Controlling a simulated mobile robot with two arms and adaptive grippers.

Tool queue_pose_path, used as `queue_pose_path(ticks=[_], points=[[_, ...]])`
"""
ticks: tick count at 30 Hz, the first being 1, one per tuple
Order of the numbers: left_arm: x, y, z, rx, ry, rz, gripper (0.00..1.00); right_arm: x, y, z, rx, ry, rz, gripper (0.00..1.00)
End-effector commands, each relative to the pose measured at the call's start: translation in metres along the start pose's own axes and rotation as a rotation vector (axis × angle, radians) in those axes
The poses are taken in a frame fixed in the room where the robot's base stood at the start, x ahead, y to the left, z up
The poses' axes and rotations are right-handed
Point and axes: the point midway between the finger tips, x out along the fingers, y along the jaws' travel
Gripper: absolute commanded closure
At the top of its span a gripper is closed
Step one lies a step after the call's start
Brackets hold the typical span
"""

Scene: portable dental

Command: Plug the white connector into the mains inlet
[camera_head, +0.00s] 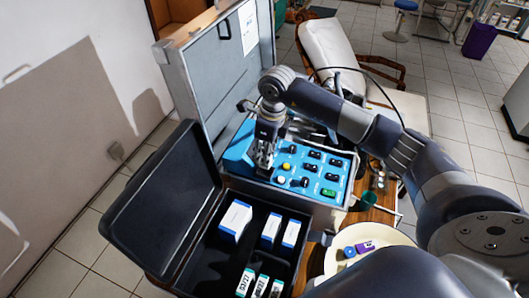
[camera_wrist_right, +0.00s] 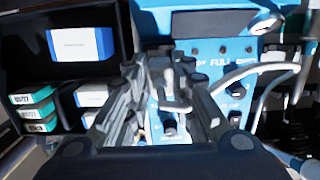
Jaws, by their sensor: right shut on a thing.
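My right gripper (camera_head: 264,166) is over the left part of the blue control panel (camera_head: 318,160) of the metal-cased dental unit. In the right wrist view its fingers (camera_wrist_right: 172,95) are closed around a small pale piece, which looks like the white connector (camera_wrist_right: 174,106); the fingers hide most of it. A pale cable (camera_wrist_right: 262,72) curves to the right of the fingers. The blue panel (camera_wrist_right: 228,72) with dark knobs lies behind them. I cannot make out the mains inlet, or whether the connector touches it. My left gripper is not in view.
An open black case (camera_head: 163,203) holds blue-and-white boxes (camera_head: 236,217) in front of the unit. The unit's raised metal lid (camera_head: 215,75) stands behind. A cream plate (camera_head: 392,239) with small coloured items and a green cup (camera_head: 368,200) are at right.

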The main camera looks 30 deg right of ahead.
Motion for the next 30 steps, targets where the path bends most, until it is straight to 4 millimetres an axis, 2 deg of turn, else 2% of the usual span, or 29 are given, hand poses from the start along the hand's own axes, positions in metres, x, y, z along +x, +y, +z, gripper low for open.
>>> queue_pose_path(ticks=[10,22,30], points=[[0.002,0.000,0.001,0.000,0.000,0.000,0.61,0.002,0.000,0.000,0.000,0.000,0.000,1.00],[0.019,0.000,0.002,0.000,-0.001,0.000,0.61,0.021,0.000,-0.002,0.000,0.000,0.000,1.00],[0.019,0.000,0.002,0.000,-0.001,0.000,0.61,0.021,0.000,-0.002,0.000,0.000,0.000,1.00]])
